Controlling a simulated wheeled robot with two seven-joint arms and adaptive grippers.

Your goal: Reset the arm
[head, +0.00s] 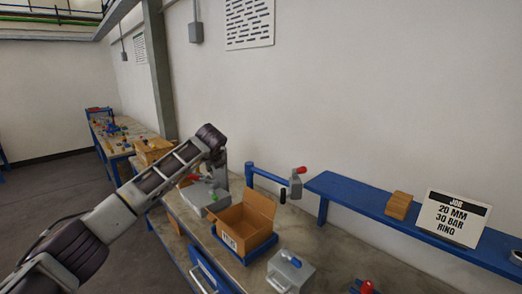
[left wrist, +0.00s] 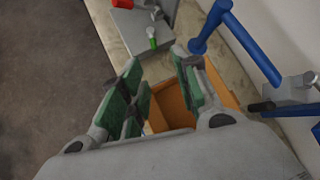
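My left arm reaches in from the lower left of the head view, with its wrist raised over the workbench. Its gripper (head: 219,180) points down near the back of the open cardboard box and is partly hidden by the wrist. In the left wrist view the two green-padded fingers of the left gripper (left wrist: 160,72) stand apart with nothing held between them. The cardboard box (left wrist: 170,102) shows beyond and below the fingers. My right gripper is in neither view.
The cardboard box (head: 244,222) sits open on the workbench (head: 335,266). A grey case (head: 205,197) lies left of it and a grey block with a handle (head: 290,271) to its right. A blue post arm (head: 265,174) stands behind. A blue shelf (head: 358,195) carries a job sign (head: 450,217).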

